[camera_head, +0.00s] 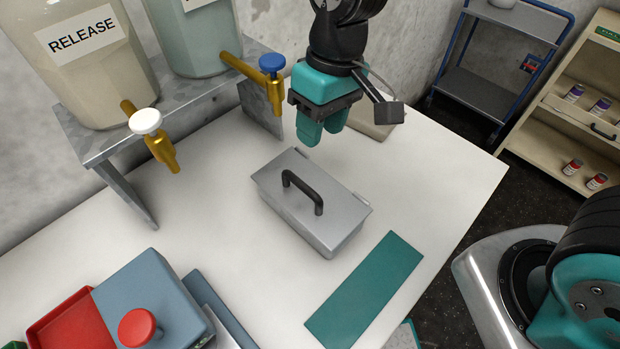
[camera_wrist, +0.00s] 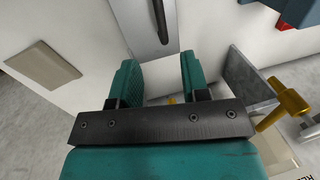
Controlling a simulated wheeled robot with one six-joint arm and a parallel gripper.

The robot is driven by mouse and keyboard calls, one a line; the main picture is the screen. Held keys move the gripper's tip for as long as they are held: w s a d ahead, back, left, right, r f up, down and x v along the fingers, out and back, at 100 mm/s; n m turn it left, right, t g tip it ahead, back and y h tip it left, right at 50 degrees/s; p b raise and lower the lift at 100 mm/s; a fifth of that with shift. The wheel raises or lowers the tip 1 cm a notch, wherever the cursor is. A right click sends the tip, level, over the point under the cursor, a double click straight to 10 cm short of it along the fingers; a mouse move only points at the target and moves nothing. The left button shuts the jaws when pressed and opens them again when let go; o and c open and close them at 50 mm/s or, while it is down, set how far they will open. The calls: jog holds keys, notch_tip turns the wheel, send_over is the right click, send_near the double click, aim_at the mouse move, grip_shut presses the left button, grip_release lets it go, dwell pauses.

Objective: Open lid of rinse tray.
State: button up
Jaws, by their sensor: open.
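The rinse tray (camera_head: 296,224) is a grey metal box in the middle of the white table. Its flat lid (camera_head: 330,192) is closed and carries a black arched handle (camera_head: 303,190). Hinge-like tabs show on the lid's far right side. My gripper (camera_head: 322,128) is open and empty, pointing down above and behind the tray, apart from it. In the wrist view, the open fingers (camera_wrist: 160,82) frame the near part of the view, and the lid (camera_wrist: 138,30) with its handle (camera_wrist: 161,20) lies beyond them at the top.
A shelf on the left bears two large bottles with brass taps (camera_head: 160,145), (camera_head: 272,85). A teal mat (camera_head: 365,290) lies right of the tray. A blue-grey box with a red knob (camera_head: 137,327) is at front left. A beige block (camera_head: 375,125) stands behind my gripper.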

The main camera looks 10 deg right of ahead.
aim_at(309, 188)
jog(key=f, duration=0.4)
jog(key=s+a+f+p, duration=0.1)
jog(key=f, duration=0.3)
jog(key=a+f, duration=0.1)
jog(key=f, duration=0.3)
jog(key=shift+s+f, duration=0.25)
jog(key=shift+f, duration=0.05)
